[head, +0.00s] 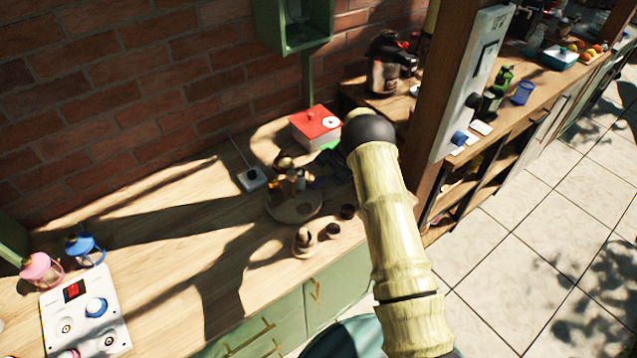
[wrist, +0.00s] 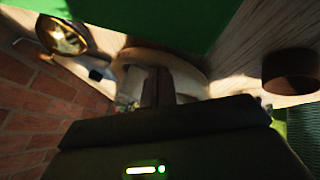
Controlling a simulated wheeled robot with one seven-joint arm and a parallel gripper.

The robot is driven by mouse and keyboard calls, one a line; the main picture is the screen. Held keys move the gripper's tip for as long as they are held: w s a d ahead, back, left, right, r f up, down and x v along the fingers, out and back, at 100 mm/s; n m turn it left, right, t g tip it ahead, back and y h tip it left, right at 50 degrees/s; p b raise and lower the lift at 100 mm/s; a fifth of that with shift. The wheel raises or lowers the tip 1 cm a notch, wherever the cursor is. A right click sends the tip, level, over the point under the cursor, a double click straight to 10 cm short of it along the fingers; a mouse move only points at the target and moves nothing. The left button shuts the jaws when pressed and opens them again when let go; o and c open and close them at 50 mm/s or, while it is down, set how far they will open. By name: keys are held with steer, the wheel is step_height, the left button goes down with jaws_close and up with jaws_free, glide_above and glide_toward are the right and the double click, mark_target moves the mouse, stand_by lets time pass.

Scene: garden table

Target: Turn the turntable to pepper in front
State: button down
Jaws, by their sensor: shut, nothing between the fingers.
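The turntable (head: 296,212) is a round, light wooden disc on the counter in the middle of the head view. Several small jars or shakers stand on it, among them a brown-topped one (head: 284,161). I cannot tell which is pepper. In the wrist view, my gripper (wrist: 160,88) is shut and empty, its dark fingers in front of a pale rounded rim (wrist: 188,68) that looks like the turntable's. Contact cannot be told. A shiny gold round thing (wrist: 62,36) is at the upper left there. In the head view my gripper is in shadow beyond the turntable, hard to make out.
A pale wooden piece (head: 304,242) and two small dark cups (head: 333,230) (head: 347,211) stand at the turntable's front right. A wooden post (head: 440,130) rises at right. The left counter has free room.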

steer(key=shift+s+d, duration=0.1)
steer(key=shift+d, duration=0.4)
steer(key=d, duration=0.1)
steer(key=s+d, duration=0.1)
steer(key=d+r, duration=0.1)
steer(key=shift+s+d, duration=0.15)
steer(key=shift+d, duration=0.1)
steer(key=b+v, duration=0.2)
steer(key=v, duration=0.6)
steer(key=shift+w+r, duration=0.3)
